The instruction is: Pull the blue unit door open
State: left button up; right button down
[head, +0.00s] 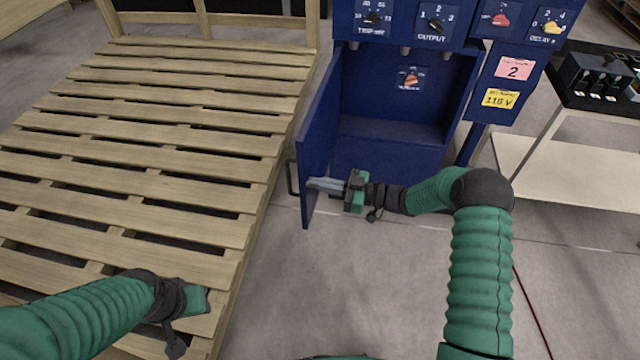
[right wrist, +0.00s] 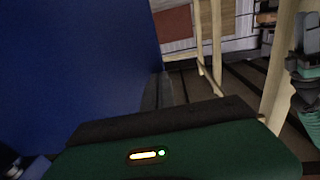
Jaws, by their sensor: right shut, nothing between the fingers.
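The blue unit (head: 390,110) stands at the top middle of the head view, and its inside shows. Its blue door (head: 318,135) is swung wide open toward the left, with a dark handle (head: 292,178) on its outer face. My right gripper (head: 318,185) is shut and empty at the inner face of the door, near its lower free edge. I cannot tell whether it touches. In the right wrist view the door (right wrist: 75,65) fills the left side. My left gripper (head: 195,300) is low at the left over the pallet; its fingers are not clear.
A wooden pallet (head: 150,140) fills the left, close to the open door. A red dial (head: 411,79) is inside the unit, and more dials sit above. A white table (head: 570,170) with a black switch box (head: 600,78) stands at the right. Grey floor is clear in front.

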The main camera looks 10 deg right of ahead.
jog(key=w+a+t, duration=0.1)
jog(key=w+a, duration=0.1)
jog(key=a, duration=0.3)
jog(key=w+a+m+h, duration=0.1)
jog(key=w+a, duration=0.2)
jog(key=a, duration=0.2)
jog(key=shift+w+a+t, duration=0.25)
jog(key=shift+a+t, duration=0.15)
